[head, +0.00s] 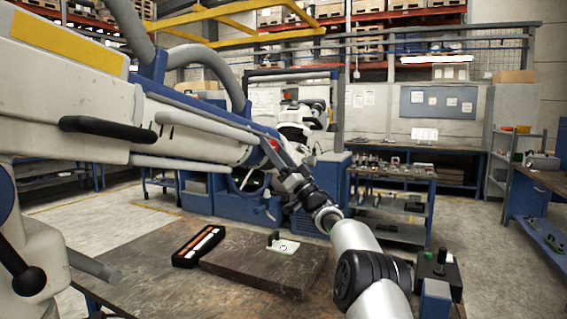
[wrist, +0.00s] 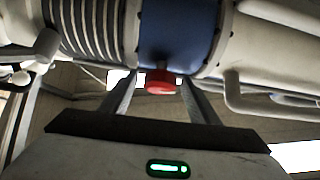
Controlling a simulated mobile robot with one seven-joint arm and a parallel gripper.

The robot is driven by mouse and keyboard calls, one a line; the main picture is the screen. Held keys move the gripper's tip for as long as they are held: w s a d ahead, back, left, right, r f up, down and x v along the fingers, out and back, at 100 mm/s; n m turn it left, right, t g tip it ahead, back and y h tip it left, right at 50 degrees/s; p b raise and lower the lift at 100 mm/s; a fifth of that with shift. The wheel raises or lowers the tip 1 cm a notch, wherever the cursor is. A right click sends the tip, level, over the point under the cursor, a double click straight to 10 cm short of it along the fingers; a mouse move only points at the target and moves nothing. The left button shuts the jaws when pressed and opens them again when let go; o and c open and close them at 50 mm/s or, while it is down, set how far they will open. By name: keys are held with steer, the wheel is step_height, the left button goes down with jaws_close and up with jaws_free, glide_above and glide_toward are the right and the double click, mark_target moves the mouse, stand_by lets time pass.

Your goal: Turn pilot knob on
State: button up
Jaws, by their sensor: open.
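In the head view a small red spot (head: 274,143) on the blue and white arm is likely this knob. My gripper (wrist: 156,88) is open, with one finger to the left of the knob and one to the right. Nothing is held. A clear gap shows on the left side of the knob and a smaller one on the right. I cannot tell whether the fingertips reach past it. In the head view my gripper is partly hidden against the arm.
On the bench are a dark slab (head: 240,270) and a black tray (head: 180,262) with pens or rods. Ribbed hose and white pipes run close around the knob.

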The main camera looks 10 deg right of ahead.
steer(key=b+v, duration=0.1)
steer(key=v, duration=1.6)
steer(key=shift+b, duration=0.4)
steer(key=shift+s, duration=0.1)
